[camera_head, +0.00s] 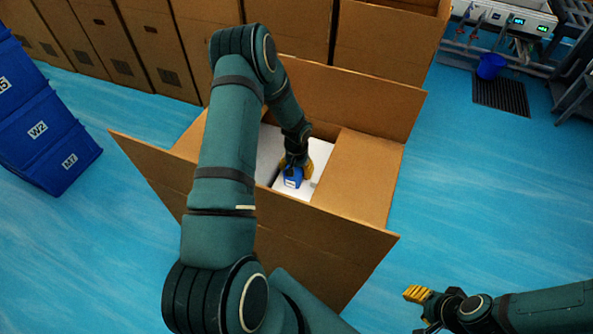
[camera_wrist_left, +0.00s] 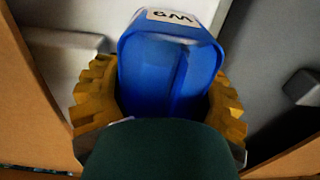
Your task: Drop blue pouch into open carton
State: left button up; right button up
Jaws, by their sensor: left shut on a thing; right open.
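The open carton (camera_head: 255,232) stands on the floor in the middle of the head view, its flaps spread outward. My left arm reaches over it from the front, and my left gripper (camera_head: 297,168) is down inside the opening. It is shut on the blue pouch (camera_head: 291,178), which has a white label. In the left wrist view the blue pouch (camera_wrist_left: 170,70) sits between the yellow fingers of my left gripper (camera_wrist_left: 160,110), its lower part hidden by the gripper body. My right gripper (camera_head: 418,294) is open and empty, outside the carton at lower right.
White and grey items (camera_head: 268,155) lie inside the carton. A row of closed brown boxes (camera_head: 120,45) stands behind it. Stacked blue bins (camera_head: 45,130) are at the left. A blue bucket (camera_head: 490,66) stands at the upper right.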

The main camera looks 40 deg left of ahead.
pick_arm(q)
jog(key=shift+f+b, duration=0.25)
jog(key=shift+b, duration=0.05)
jog(key=o, duration=1.3)
jog(key=shift+r, duration=0.1)
jog(key=shift+r+p, duration=0.2)
jog(key=shift+p, duration=0.15)
notch_tip(320, 180, up, 12)
jog(key=shift+p, duration=0.85)
jog(key=shift+d, duration=0.1)
